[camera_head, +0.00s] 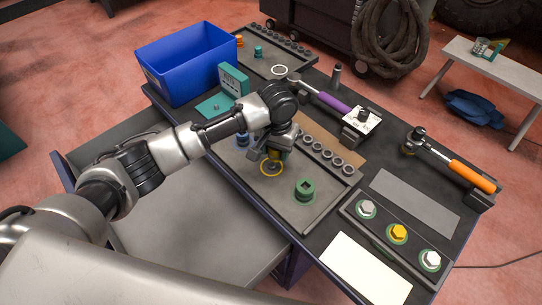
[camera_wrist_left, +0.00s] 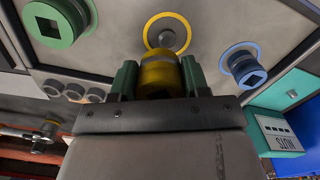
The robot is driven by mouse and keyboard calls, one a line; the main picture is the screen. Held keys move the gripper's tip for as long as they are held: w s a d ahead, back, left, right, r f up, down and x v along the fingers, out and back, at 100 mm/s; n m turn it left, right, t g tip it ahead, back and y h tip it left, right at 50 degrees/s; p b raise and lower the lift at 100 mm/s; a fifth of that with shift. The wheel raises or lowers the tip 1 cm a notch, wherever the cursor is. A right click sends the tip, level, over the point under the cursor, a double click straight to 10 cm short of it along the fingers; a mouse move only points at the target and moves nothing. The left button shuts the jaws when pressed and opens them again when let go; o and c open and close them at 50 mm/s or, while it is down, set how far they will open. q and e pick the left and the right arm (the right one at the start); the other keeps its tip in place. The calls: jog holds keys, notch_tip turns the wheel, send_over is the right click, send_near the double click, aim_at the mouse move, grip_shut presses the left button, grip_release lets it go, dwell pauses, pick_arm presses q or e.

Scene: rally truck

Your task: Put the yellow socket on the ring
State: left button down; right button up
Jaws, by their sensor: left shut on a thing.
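My left gripper (camera_head: 273,152) is shut on the yellow socket. In the left wrist view, the yellow socket (camera_wrist_left: 160,74) sits between the green fingers of the gripper (camera_wrist_left: 160,82). The yellow ring (camera_head: 264,172) is marked on the grey tray, just below the gripper in the head view. In the left wrist view the ring (camera_wrist_left: 148,32) has a grey peg (camera_wrist_left: 167,38) at its middle, and the socket is apart from that peg. The wrist and fingers hide much of the socket in the head view. My right gripper is not in view.
The green socket (camera_head: 305,190) and the blue socket (camera_wrist_left: 246,66) stand on the same tray, on either side of the yellow ring. A row of dark sockets (camera_head: 326,154) lines the tray edge. A blue bin (camera_head: 190,65) and a teal box (camera_head: 233,80) stand behind.

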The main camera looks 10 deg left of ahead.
aim_at(271, 165)
pick_arm(q)
jog(key=shift+s+a+f, duration=0.2)
jog(key=shift+a+f, duration=0.25)
jog(key=shift+a, duration=0.1)
notch_tip(271, 165, down, 3)
jog(key=shift+f+p, duration=0.15)
jog(key=shift+p, duration=0.25)
jog(key=shift+f, duration=0.4)
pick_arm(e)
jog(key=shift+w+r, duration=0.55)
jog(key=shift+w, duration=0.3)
pick_arm(q)
jog(key=c, duration=0.5)
grip_release()
jog(key=shift+c, duration=0.2)
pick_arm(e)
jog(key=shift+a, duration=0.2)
pick_arm(q)
notch_tip(271, 165, up, 12)
jog(key=shift+f+b, duration=0.25)
jog(key=shift+b, duration=0.55)
jog(key=shift+r, duration=0.35)
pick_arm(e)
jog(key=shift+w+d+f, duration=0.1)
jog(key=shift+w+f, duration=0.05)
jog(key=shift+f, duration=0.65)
